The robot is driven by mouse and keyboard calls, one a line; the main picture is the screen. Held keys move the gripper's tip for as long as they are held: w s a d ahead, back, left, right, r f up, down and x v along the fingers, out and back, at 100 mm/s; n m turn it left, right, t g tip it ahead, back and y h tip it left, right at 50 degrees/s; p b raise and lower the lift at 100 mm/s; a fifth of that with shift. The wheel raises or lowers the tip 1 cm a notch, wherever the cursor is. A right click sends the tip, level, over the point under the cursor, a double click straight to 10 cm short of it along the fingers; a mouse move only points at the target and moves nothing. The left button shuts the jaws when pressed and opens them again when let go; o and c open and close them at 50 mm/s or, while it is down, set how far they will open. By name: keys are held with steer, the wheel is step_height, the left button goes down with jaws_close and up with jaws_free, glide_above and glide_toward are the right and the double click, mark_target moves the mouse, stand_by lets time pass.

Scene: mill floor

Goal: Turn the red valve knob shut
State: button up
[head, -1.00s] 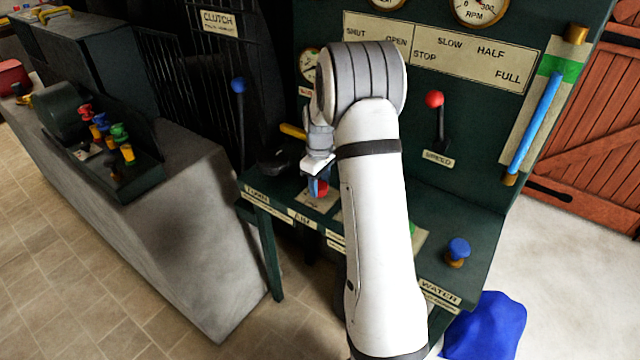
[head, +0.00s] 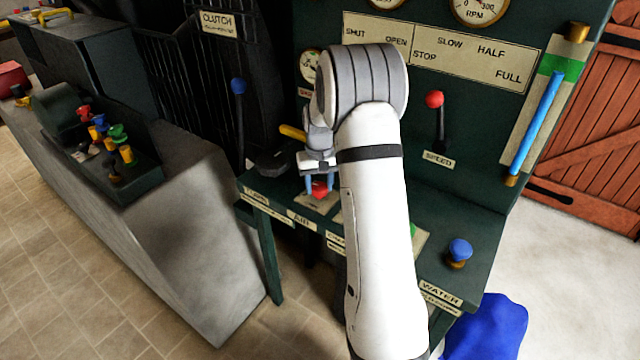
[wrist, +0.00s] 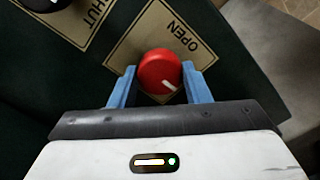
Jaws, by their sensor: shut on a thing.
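The red valve knob (wrist: 160,70) is round with a white mark, which points to the lower right in the wrist view. It sits on a tan plate (wrist: 125,62) lettered OPEN. My gripper (wrist: 160,86) has one blue finger on each side of the knob and is shut on it. In the head view the knob (head: 320,191) shows low between the fingers of my gripper (head: 320,187), on the green desk. My arm hides part of the desk to the right.
A black knob (wrist: 45,3) on another tan plate lettered SHUT, partly cut off, is nearby. The desk also bears a blue knob (head: 459,250). A red-topped speed lever (head: 434,100) and a blue-topped lever (head: 238,87) stand behind.

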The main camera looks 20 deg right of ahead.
mark_target(319, 186)
steer(key=shift+w+r+m, duration=0.25)
steer(key=shift+m, duration=0.05)
steer(key=o, duration=0.6)
steer(key=shift+c, duration=0.2)
steer(key=o, duration=0.4)
steer(key=shift+s+f, duration=0.1)
steer(key=shift+f, duration=0.1)
steer(key=shift+o, duration=0.2)
steer(key=shift+r, duration=0.1)
step_height(319, 186, up, 8)
steer(key=shift+f, duration=0.15)
